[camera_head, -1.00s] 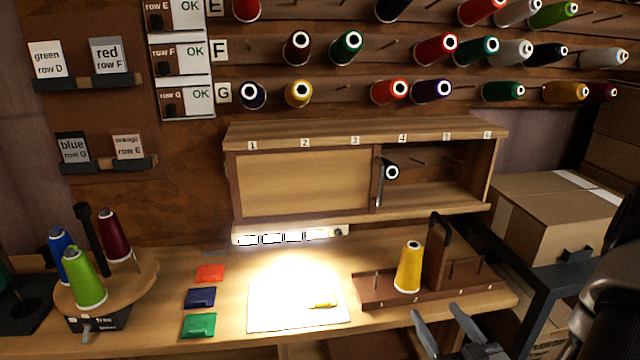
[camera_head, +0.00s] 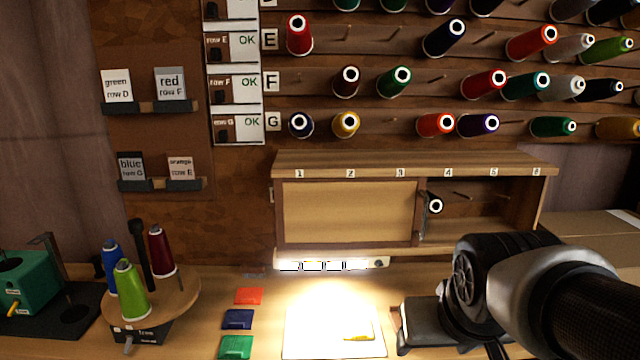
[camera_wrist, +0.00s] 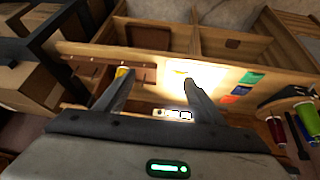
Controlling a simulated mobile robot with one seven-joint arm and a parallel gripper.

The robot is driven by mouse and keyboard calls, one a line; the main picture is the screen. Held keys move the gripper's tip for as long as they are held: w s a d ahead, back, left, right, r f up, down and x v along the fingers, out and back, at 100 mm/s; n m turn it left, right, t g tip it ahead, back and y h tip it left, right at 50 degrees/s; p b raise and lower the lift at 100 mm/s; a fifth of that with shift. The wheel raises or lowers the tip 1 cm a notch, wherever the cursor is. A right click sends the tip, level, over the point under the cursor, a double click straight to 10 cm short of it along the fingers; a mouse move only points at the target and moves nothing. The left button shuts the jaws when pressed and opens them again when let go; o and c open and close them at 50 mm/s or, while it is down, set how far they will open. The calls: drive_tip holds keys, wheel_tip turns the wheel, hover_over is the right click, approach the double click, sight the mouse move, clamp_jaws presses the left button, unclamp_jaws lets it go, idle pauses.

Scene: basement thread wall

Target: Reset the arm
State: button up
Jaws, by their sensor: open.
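My gripper (camera_wrist: 156,78) is open in the wrist view, with nothing between its two fingers. It is above the workbench, which appears turned around in that view. In the head view my arm reaches in from the right and covers the right part of the bench. The fingertips are not clearly seen there.
A lit sheet (camera_head: 334,338) with a small yellow item lies on the bench. A round spool stand (camera_head: 186,295) is at left. A cabinet (camera_head: 350,211) and thread wall are behind. The yellow spool (camera_wrist: 122,72) is close to one finger in the wrist picture; contact cannot be told.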

drive_tip(key=s+a+r, duration=0.2)
drive_tip(key=s+r, duration=0.1)
drive_tip(key=s, duration=0.2)
wheel_tip(320, 180, up, 20)
drive_tip(key=p, duration=2)
drive_tip(key=shift+d+g+y, duration=0.25)
drive_tip(key=shift+g+y, duration=0.05)
drive_tip(key=shift+y, duration=0.1)
drive_tip(key=shift+w+f, duration=0.1)
drive_tip(key=shift+f, duration=0.05)
